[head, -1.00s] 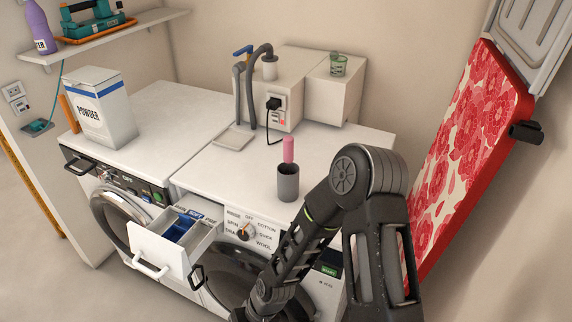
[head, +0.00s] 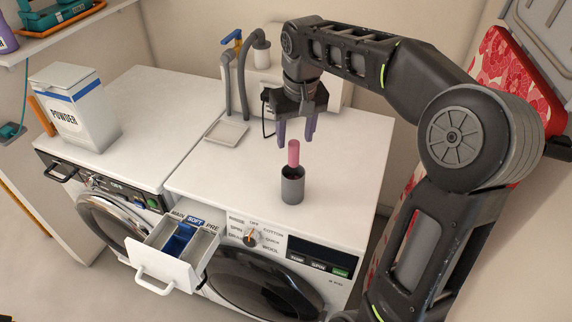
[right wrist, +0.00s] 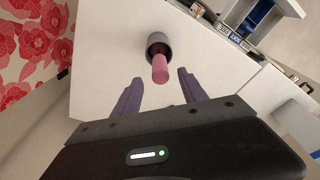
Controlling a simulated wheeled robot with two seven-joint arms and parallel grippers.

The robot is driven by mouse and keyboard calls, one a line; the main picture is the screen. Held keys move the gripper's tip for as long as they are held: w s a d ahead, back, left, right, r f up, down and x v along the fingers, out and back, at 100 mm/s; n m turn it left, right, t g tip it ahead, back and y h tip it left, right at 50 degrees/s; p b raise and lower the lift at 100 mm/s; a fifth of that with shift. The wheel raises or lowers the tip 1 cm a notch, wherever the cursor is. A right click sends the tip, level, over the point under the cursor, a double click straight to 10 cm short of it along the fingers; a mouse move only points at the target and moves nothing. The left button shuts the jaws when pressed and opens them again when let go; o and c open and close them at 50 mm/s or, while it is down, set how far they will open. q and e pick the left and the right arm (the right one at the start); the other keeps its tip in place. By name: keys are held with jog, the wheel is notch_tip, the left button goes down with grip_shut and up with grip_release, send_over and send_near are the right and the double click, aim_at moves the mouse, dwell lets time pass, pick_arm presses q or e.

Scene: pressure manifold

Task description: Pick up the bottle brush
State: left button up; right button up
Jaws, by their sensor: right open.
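The bottle brush shows only as a pink upright handle (head: 293,153) standing out of a dark grey cup (head: 292,187) on the right-hand machine's white top. Its lower part is hidden inside the cup. My right gripper (head: 297,143) is open and empty, pointing down just behind and above the pink handle. In the right wrist view the pink handle (right wrist: 160,68) and the cup (right wrist: 158,42) lie beyond the two purple fingers (right wrist: 160,85), centred between them and apart from them. My left gripper is not in view.
A white powder box (head: 75,108) stands on the left machine. A small tray (head: 227,132), grey hoses (head: 243,75) and a blue-handled tap (head: 233,40) are behind the cup. An open detergent drawer (head: 172,262) sticks out in front. The top around the cup is clear.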

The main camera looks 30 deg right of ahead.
aim_at(295, 143)
jog(key=shift+s, duration=0.15)
jog(key=shift+f, duration=0.1)
jog(key=shift+w+f, duration=0.25)
jog(key=shift+f, duration=1)
jog(key=shift+f+p, duration=0.2)
jog(key=shift+p, duration=0.15)
jog(key=shift+w+f+p, duration=0.15)
jog(key=shift+f+p, duration=0.15)
jog(key=shift+f, duration=0.9)
jog(key=shift+w+f+p, duration=0.15)
jog(key=shift+f+p, duration=0.15)
jog(key=shift+f, duration=0.85)
jog(key=shift+c, duration=0.2)
